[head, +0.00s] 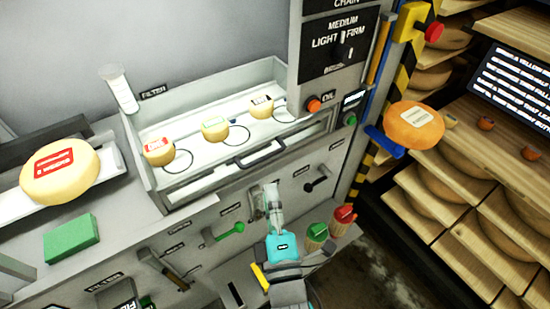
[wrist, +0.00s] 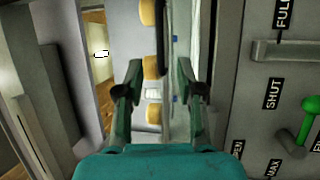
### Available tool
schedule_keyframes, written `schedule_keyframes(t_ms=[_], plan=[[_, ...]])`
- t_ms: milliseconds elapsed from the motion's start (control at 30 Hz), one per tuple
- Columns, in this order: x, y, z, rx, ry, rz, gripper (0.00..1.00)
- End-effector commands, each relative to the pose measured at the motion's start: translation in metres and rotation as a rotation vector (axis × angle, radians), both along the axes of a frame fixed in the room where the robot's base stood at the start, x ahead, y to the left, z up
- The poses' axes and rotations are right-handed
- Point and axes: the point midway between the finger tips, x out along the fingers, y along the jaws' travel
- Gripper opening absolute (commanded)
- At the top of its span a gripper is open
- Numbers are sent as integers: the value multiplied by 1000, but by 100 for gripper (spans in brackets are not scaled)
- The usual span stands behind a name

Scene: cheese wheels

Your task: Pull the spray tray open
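The spray tray (head: 200,192) is a long pale tray in the machine front, with three small round cheeses in it. A dark bar handle (head: 262,154) sits on its front side. My gripper (head: 271,192) is below that handle and apart from it, in front of the machine panel. In the wrist view my gripper (wrist: 161,92) has its two dark fingers spread wide, with nothing held between them. Beyond the fingers the wrist view shows the cheeses (wrist: 150,65) in a column and a pale strip beside them.
A green lever (head: 232,230) and a black knob lever (head: 318,184) stick out of the panel near my gripper. A large cheese (head: 60,172) and a green block (head: 71,239) lie at left.

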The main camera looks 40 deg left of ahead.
Motion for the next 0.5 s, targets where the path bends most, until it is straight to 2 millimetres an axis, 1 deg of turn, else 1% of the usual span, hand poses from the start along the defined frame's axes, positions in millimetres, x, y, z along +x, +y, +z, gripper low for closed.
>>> schedule_keyframes(t_ms=[500], plan=[[53, 51, 13, 3, 2, -1, 37]])
